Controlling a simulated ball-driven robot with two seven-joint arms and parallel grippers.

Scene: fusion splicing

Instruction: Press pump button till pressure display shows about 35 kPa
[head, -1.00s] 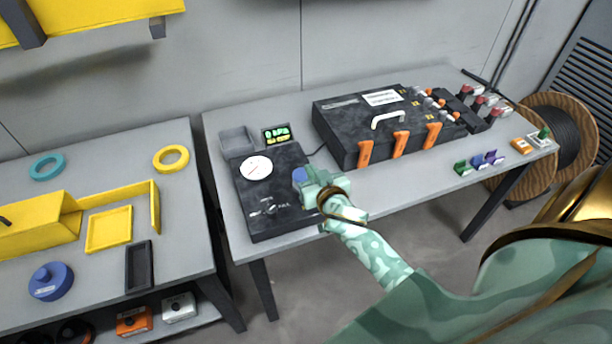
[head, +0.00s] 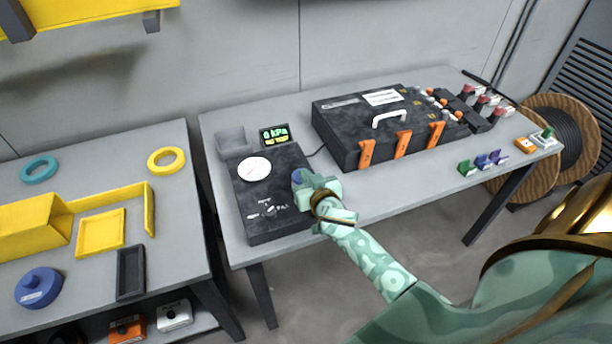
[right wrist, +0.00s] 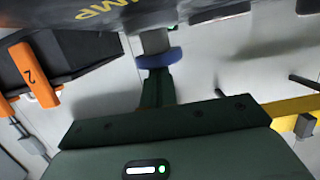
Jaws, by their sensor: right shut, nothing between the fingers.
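The black pump box (head: 270,225) stands on the grey table, with a round white dial (head: 254,169) and a small valve lever (head: 268,210) on top. The blue pump button (head: 297,176) is partly hidden behind my right gripper (head: 308,184). In the right wrist view the blue button (right wrist: 158,59) sits on a grey stem, with "PUMP" lettering beside it. My right gripper (right wrist: 157,85) is shut and empty, its tips at the button and seemingly touching it. The pressure display (head: 274,135) behind the box appears to read 0 kPa. My left gripper is out of view.
A grey open tray (head: 234,141) sits beside the display. A large black case (head: 350,125) with orange latches stands to the right of the pump box. A second table (head: 185,240) with yellow parts stands at the left.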

